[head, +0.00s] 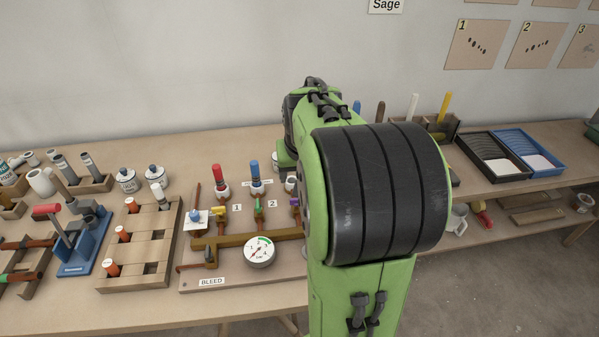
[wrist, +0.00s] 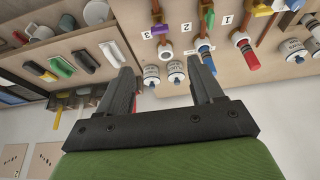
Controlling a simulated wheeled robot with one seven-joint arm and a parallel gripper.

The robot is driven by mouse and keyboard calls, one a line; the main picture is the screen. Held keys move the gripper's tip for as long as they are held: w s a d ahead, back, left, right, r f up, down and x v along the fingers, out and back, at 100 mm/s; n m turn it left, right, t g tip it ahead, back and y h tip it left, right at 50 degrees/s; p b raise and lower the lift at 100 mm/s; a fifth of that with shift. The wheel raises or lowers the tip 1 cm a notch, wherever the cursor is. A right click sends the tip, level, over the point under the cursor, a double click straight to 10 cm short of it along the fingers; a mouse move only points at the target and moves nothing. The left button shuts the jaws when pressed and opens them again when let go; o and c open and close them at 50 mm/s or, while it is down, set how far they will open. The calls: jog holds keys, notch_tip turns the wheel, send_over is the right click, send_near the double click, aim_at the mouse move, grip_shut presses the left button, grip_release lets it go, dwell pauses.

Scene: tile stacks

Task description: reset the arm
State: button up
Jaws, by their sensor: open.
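My green arm with a wide black joint fills the middle and right of the head view. It hides part of the bench behind it, and my gripper's fingers do not show there. In the wrist view my gripper (wrist: 165,85) shows with its two grey fingers apart and nothing between them. The wrist picture is upside down, with the bench at the top and the wall at the bottom. Small white canisters (wrist: 164,75) and part of the valve board lie beyond the fingers.
The valve board (head: 231,287) carries a gauge (head: 260,251) and red and blue bottles. Left of it are a wooden block rack (head: 165,232) and a blue press (head: 83,246). Black and blue trays (head: 532,146) stand at the right. A bench (head: 150,315) runs along the wall.

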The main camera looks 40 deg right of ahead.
dwell(0.3)
jog(key=s+a+r+n+t+y+p, duration=0.1)
jog(key=s+a+r+n+p, duration=0.2)
jog(key=a+r, duration=0.5)
jog(key=s+a+n+y+p, duration=0.1)
jog(key=s+a+n, duration=0.3)
jog(key=s+a, duration=0.8)
jog(key=shift+a+t+y+p, duration=0.3)
jog(key=shift+a+t+p, duration=0.1)
jog(key=shift+a+p, duration=0.45)
